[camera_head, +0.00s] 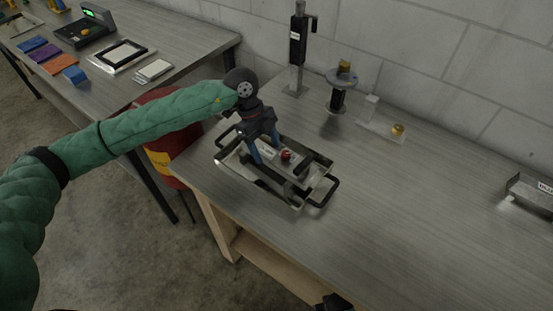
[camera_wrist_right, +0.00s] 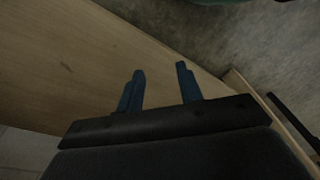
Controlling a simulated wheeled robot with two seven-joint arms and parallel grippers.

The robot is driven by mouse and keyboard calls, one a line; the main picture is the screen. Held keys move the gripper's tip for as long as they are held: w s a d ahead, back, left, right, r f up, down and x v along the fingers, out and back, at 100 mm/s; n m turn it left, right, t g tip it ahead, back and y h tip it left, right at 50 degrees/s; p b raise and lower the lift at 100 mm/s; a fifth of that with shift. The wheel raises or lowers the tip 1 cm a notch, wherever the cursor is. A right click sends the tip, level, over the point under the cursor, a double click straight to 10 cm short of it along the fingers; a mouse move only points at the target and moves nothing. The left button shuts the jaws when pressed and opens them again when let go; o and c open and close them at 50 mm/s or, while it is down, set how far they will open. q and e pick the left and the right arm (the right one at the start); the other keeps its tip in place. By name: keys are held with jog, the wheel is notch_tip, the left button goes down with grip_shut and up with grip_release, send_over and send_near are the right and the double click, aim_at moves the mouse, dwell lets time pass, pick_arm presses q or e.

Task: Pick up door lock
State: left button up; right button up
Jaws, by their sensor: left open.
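A metal tray with black handles (camera_head: 319,193) stands on the near left of the grey workbench. A small metal device with a red knob (camera_head: 286,155) is in it; I take this for the door lock, but cannot be sure. My left gripper (camera_head: 265,153) points down over the tray, its blue fingers apart on the left side of the red knob. Its wrist partly hides the tray's back left. Whether the fingers touch anything is unclear. In the right wrist view my right gripper (camera_wrist_right: 160,70) has its fingers apart with nothing between them, above a wooden surface.
A black post device (camera_head: 297,45), a round-topped stand (camera_head: 340,90) and a clear block with a brass part (camera_head: 385,125) stand along the wall. A metal box (camera_head: 530,190) is at the right edge. A red drum (camera_head: 168,150) stands left of the bench. The bench's middle right is clear.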

aim_at(273, 154)
pick_arm(q)
jog(key=shift+s+d+f+p, duration=0.15)
jog(key=shift+d+f+p, duration=0.1)
jog(key=shift+p, duration=0.05)
jog(key=p+x, duration=0.1)
jog(key=x, duration=0.1)
jog(key=p+x, duration=0.1)
jog(key=shift+s+d+f, duration=0.15)
jog(key=shift+d+f, duration=0.05)
jog(key=shift+d, duration=0.25)
jog(key=shift+d+f, duration=0.1)
jog(key=shift+f, duration=0.4)
pick_arm(e)
notch_tip(273, 154, down, 8)
jog(key=d, duration=0.1)
jog(key=shift+s+d+r+t, duration=0.25)
jog(key=shift+s+d+t, duration=0.05)
jog(key=shift+s, duration=0.15)
pick_arm(q)
jog(key=shift+c, duration=0.2)
jog(key=shift+r, duration=0.1)
grip_shut()
